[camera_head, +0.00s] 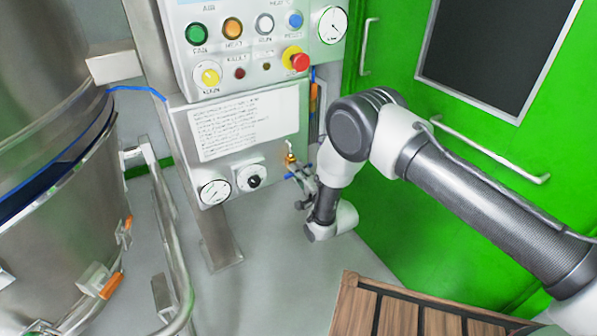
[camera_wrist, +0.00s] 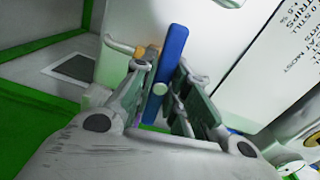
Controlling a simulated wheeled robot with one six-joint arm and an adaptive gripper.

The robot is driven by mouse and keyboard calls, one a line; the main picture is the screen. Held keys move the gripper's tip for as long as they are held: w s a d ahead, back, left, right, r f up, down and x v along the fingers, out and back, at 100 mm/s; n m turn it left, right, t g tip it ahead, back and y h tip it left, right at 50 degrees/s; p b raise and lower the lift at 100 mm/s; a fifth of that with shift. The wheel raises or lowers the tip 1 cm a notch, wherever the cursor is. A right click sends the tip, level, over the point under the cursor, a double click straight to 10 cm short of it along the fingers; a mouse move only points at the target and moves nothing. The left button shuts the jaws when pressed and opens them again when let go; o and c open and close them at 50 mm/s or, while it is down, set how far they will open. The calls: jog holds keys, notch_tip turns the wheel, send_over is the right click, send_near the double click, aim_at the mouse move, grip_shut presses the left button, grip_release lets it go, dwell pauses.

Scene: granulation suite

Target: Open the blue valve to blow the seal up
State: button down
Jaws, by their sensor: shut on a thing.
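The blue valve handle (camera_wrist: 170,62) shows in the wrist view as a flat blue bar standing between the two fingers of my gripper (camera_wrist: 160,95). My gripper is shut on it. Brass parts of the valve show beside the handle. In the head view my gripper (camera_head: 303,178) is at the right edge of the lower control panel, with a small bit of the blue handle (camera_head: 290,176) showing by the fingers. The fingers and wrist hide most of the valve there. Whether the seal is inflated cannot be told.
The lower panel (camera_head: 272,172) carries a notice, a gauge (camera_head: 214,192) and a black knob (camera_head: 252,178). Buttons and a red emergency stop (camera_head: 299,61) sit above. A steel vessel (camera_head: 60,190) and pipe rail stand left, a green door (camera_head: 440,215) right, and a wooden pallet (camera_head: 395,312) lies below.

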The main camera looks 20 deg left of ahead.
jog(key=n, duration=0.8)
jog(key=shift+n, duration=0.4)
jog(key=n, duration=0.3)
jog(key=shift+n, duration=0.3)
jog(key=shift+f+n, duration=0.1)
jog(key=shift+n, duration=1.8)
jog(key=c, duration=1.4)
grip_release()
jog(key=shift+o, duration=0.2)
jog(key=shift+d, duration=0.1)
